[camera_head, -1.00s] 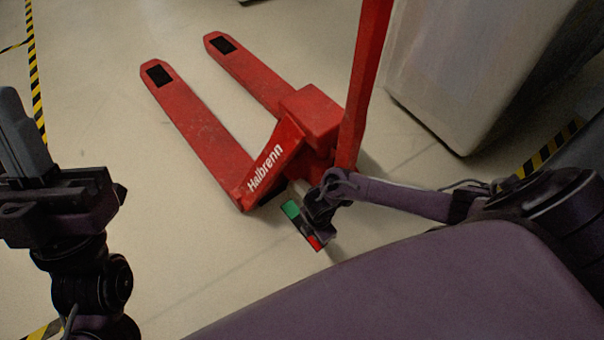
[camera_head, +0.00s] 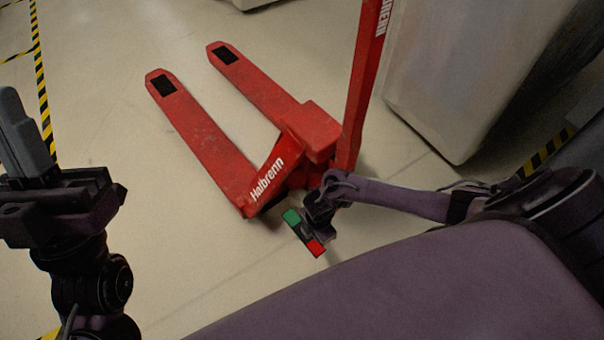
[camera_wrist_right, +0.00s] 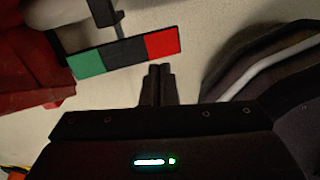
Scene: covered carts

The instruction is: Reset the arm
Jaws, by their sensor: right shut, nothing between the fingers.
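My right arm reaches in from the right in the head view, with its gripper (camera_head: 317,212) over the rear of a red pallet jack (camera_head: 205,130). In the right wrist view the gripper's two narrow fingers (camera_wrist_right: 159,70) are together and empty. Their tips lie just below a green, black and red bar (camera_wrist_right: 122,52) in the picture; I cannot tell if they touch it. The bar also shows beside the gripper in the head view (camera_head: 304,234). My left gripper (camera_head: 20,120) points upward at the left edge; its finger gap is not clear.
The jack's red handle (camera_head: 362,90) rises close to my right wrist. A large pale covered cart (camera_head: 455,75) stands at the upper right. Yellow-black tape (camera_head: 42,90) runs along the floor at left. Open floor (camera_head: 110,110) lies left of the jack.

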